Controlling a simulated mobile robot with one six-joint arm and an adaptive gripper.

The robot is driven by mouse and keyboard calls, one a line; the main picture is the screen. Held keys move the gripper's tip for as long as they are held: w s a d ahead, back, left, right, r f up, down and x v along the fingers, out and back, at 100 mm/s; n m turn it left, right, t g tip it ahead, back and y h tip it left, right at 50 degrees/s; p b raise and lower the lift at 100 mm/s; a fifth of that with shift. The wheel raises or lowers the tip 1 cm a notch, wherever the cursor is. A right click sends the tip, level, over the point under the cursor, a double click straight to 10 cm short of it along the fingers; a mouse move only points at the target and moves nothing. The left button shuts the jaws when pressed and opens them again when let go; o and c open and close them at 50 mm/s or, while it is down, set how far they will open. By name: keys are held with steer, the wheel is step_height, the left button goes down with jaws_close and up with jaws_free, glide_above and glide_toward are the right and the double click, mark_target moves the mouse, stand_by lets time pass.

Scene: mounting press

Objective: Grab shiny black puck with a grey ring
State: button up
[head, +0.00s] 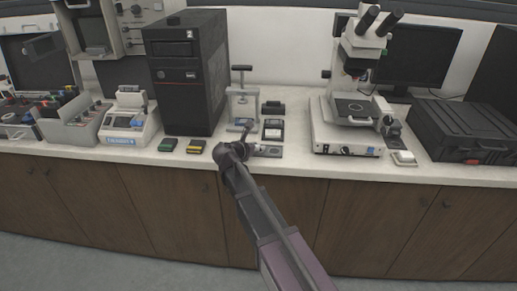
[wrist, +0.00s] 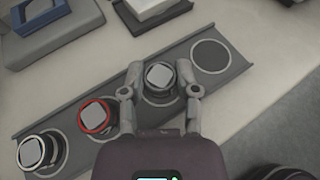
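In the wrist view a dark grey tray (wrist: 118,92) runs diagonally with round seats in a row. A shiny black puck with a grey ring and a pale square face (wrist: 160,77) sits in the tray between the two fingers of my gripper (wrist: 160,82). The fingers are spread, one on each side of it, with small gaps apparent. A puck with a red ring (wrist: 94,117) and a puck with a white ring (wrist: 32,152) sit to its left. In the head view my gripper (head: 240,150) is low over the counter and hides part of the tray (head: 268,151).
The last tray seat (wrist: 210,56) at upper right is a flat dark disc. A small press (head: 242,100) stands behind the tray, beside a black computer tower (head: 187,75). A microscope (head: 350,95) stands to the right. The counter's front edge is close.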

steer(key=shift+r, duration=0.15)
stand_by(0.3)
step_height(320, 180, up, 3)
steer(key=p, duration=0.3)
steer(key=s, duration=0.5)
steer(key=s+r+p, duration=0.1)
steer(key=s, duration=0.4)
steer(key=s+p, duration=0.1)
steer(key=s, duration=0.5)
steer(key=shift+d+r, duration=0.1)
steer(key=shift+r, duration=0.25)
